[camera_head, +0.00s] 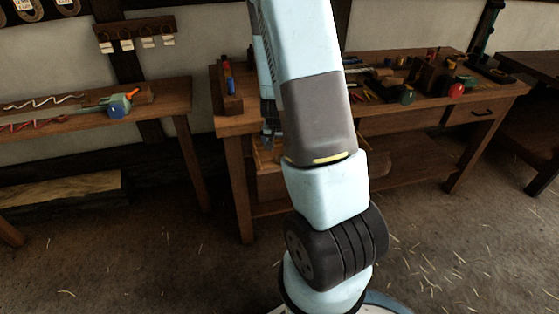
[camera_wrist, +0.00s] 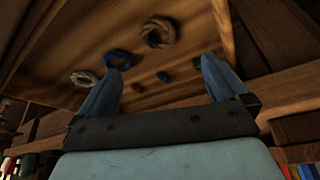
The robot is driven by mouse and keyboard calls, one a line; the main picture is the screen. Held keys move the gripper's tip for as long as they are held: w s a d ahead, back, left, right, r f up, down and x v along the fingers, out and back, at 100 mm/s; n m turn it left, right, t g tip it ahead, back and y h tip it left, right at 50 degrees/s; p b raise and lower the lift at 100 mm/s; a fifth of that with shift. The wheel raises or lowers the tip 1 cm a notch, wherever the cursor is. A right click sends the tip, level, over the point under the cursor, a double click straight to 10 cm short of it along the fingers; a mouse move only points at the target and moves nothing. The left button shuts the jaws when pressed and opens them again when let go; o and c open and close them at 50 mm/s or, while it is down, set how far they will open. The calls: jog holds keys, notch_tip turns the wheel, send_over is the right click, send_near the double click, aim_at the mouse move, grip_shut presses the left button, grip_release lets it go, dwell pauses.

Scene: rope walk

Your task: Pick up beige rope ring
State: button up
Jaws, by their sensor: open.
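In the wrist view, a beige-tan rope ring (camera_wrist: 146,31) lies on a wooden surface (camera_wrist: 190,30) beyond my gripper (camera_wrist: 162,64). A smaller pale, greyish rope ring (camera_wrist: 75,78) lies at the left, and a blue ring (camera_wrist: 107,55) sits between these two. Which of the two light rings is the beige one is not fully certain. My gripper is open, with nothing between its fingers. The tan ring shows above the gap between the fingertips, apart from them. In the head view my arm hides most of the gripper, and no rings can be made out there.
Small red (camera_wrist: 138,87) and blue (camera_wrist: 164,76) pieces lie between the fingers in the wrist view. The workbench (camera_head: 420,124) carries tools and a red ball-shaped item (camera_head: 455,90). Another bench (camera_head: 160,97) stands left. Straw-littered floor (camera_head: 130,250) is open in front.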

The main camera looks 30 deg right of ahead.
jog(key=shift+x, duration=5.3)
jog(key=shift+s+a, duration=0.1)
jog(key=shift+s, duration=0.05)
jog(key=shift+f, duration=0.1)
jog(key=c, duration=1.1)
notch_tip(320, 180, up, 18)
